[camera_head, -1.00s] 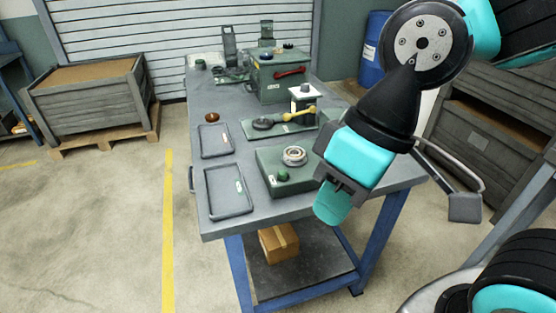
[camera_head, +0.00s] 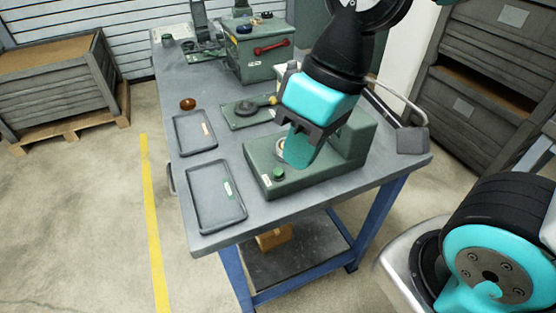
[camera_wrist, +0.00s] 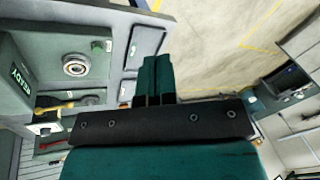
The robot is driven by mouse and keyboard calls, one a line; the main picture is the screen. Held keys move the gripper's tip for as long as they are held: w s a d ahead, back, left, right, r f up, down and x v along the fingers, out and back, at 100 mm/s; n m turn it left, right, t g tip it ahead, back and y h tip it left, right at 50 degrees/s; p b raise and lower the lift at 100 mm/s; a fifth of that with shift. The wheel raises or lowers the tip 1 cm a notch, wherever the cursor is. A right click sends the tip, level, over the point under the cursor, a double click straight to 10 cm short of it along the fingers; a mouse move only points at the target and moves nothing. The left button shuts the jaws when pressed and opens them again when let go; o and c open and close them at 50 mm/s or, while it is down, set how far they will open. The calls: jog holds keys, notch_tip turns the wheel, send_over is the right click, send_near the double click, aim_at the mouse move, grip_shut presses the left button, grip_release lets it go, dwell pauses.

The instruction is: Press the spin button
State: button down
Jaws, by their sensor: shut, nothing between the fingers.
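A green push button (camera_head: 278,173) sits at the front left of a green machine base (camera_head: 300,181) on the table; I take it for the spin button. It also shows in the wrist view as a small green knob (camera_wrist: 97,46). Beside it is a round metal ring seat, partly hidden by my gripper in the head view and clear in the wrist view (camera_wrist: 75,64). My gripper (camera_head: 298,160) is shut and empty, its teal fingers pointing down over the ring seat side, right of the button and apart from it. The fingers show together in the wrist view (camera_wrist: 155,62).
Two grey trays, one behind (camera_head: 195,132) and one in front (camera_head: 216,197), lie left of the machine. Behind are a green fixture with a dark disc (camera_head: 246,107) and a green box with a red handle (camera_head: 262,62). A screen reading READY (camera_wrist: 22,78) stands by the machine.

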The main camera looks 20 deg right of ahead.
jog(key=w+d+f+m+h+p, duration=0.1)
jog(key=w+m+h, duration=0.15)
jog(key=w, duration=0.55)
jog(key=m+h+p, duration=0.1)
jog(key=m, duration=0.3)
send_over(278, 171)
notch_tip(278, 171, down, 5)
jog(key=shift+r, duration=0.25)
jog(key=shift+f, duration=0.15)
notch_tip(278, 171, down, 14)
jog(key=p, duration=0.2)
jog(key=shift+r+p, duration=0.2)
jog(key=shift+p, duration=0.1)
jog(key=shift+f, duration=0.1)
